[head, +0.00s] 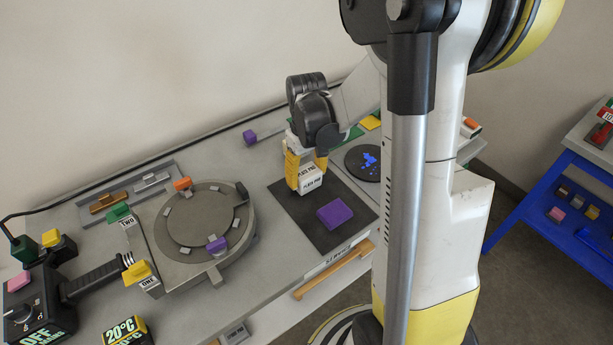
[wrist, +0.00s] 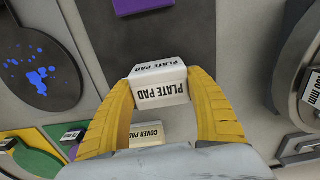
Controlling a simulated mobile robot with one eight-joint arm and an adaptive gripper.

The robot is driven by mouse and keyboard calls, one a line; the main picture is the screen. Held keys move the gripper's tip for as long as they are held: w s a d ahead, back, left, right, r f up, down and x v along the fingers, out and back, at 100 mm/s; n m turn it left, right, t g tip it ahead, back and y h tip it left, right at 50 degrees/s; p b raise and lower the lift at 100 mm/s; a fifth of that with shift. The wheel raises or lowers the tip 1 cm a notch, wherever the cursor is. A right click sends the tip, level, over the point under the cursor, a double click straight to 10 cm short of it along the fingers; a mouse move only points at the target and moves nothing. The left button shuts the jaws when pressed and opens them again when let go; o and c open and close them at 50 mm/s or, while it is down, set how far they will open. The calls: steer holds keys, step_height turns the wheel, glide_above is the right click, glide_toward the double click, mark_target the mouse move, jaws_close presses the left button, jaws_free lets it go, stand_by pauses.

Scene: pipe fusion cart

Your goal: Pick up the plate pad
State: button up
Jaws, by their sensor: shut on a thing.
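The plate pad (wrist: 158,88) is a white block with "PLATE PAD" printed on its faces. In the wrist view it sits between the two yellow fingers of my gripper (wrist: 160,100), which is shut on it. In the head view the plate pad (head: 309,177) hangs below my gripper (head: 306,168), over the dark mat (head: 290,215). I cannot tell exactly how high it is above the mat. A purple block (head: 335,212) lies on the mat just in front of it.
A round grey fixture (head: 190,262) with coloured handles stands left of the mat. A dark disc with blue spots (head: 366,163) lies to the right. A blue cart (head: 540,190) stands far right.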

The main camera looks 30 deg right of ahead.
mark_target(307, 171)
steer(key=shift+r+p, duration=0.3)
steer(key=shift+r, duration=0.35)
step_height(307, 171, up, 3)
steer(key=shift+f+p, duration=0.1)
steer(key=shift+p, duration=0.65)
steer(key=s+d+r+p, duration=0.3)
steer(key=s+d+r, duration=0.3)
steer(key=d, duration=0.4)
steer(key=shift+r, duration=0.45)
steer(key=shift+s, duration=0.1)
